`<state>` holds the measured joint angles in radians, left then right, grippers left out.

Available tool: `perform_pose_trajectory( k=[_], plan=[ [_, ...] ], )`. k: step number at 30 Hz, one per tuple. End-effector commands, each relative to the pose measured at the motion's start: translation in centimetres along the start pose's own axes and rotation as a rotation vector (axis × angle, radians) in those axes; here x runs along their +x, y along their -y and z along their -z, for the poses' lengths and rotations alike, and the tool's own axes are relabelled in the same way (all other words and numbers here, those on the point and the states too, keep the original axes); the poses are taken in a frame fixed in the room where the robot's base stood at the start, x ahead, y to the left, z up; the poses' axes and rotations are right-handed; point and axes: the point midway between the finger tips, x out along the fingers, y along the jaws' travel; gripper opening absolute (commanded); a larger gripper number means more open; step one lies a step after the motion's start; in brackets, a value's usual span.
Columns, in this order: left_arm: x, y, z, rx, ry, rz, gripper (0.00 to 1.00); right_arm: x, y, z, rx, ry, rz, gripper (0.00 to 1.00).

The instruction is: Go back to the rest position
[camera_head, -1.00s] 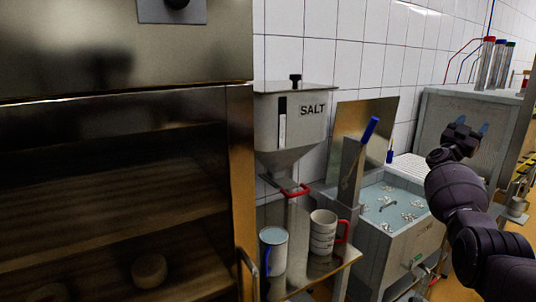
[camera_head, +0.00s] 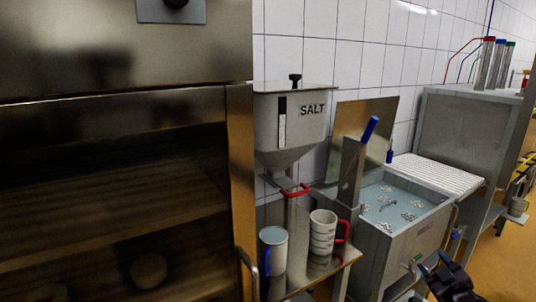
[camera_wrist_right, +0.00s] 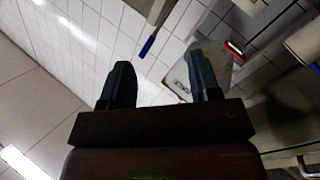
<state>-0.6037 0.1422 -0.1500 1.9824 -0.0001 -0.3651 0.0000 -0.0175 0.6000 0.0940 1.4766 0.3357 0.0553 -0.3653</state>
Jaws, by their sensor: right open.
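My right gripper (camera_head: 445,272) is low at the lower right of the head view, in front of the water basin (camera_head: 420,243). In the right wrist view its two fingers (camera_wrist_right: 161,82) are spread apart with nothing between them. My left gripper shows in neither view.
A steel salt hopper (camera_head: 292,130) hangs on the tiled wall, with a white jug with a red handle (camera_head: 322,232) and one with a blue handle (camera_head: 274,255) on a shelf below. A dark cabinet with shelves (camera_head: 110,200) fills the left. Orange floor (camera_head: 497,268) is open at the right.

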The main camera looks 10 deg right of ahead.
Motion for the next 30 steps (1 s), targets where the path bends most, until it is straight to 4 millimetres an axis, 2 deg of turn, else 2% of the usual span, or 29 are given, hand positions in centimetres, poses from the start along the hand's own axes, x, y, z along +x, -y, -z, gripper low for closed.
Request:
perform_pose_trajectory(
  k=[1, 6, 9, 15, 21, 24, 30],
  plan=[
    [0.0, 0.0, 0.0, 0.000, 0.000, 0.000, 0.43, -2.3, 1.9, -1.1, -0.005, 0.037, 0.050, 0.57],
    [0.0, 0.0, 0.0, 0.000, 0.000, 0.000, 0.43, -9.7, 7.8, -3.5, -0.004, 0.167, 0.200, 0.57],
    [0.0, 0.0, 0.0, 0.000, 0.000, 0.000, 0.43, -14.2, 10.7, -4.4, 0.002, 0.242, 0.272, 0.57],
    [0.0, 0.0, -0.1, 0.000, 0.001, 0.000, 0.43, -21.3, 14.4, -5.0, 0.018, 0.358, 0.364, 0.57],
    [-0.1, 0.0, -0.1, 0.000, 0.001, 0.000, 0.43, -26.6, 16.6, -4.8, 0.036, 0.444, 0.420, 0.57],
    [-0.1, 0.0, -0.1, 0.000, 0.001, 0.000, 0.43, -28.7, 17.6, -4.4, 0.053, 0.478, 0.436, 0.57],
    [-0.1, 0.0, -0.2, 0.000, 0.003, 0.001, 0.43, -28.6, 20.3, -3.4, 0.161, 0.480, 0.400, 0.57]
  ],
)
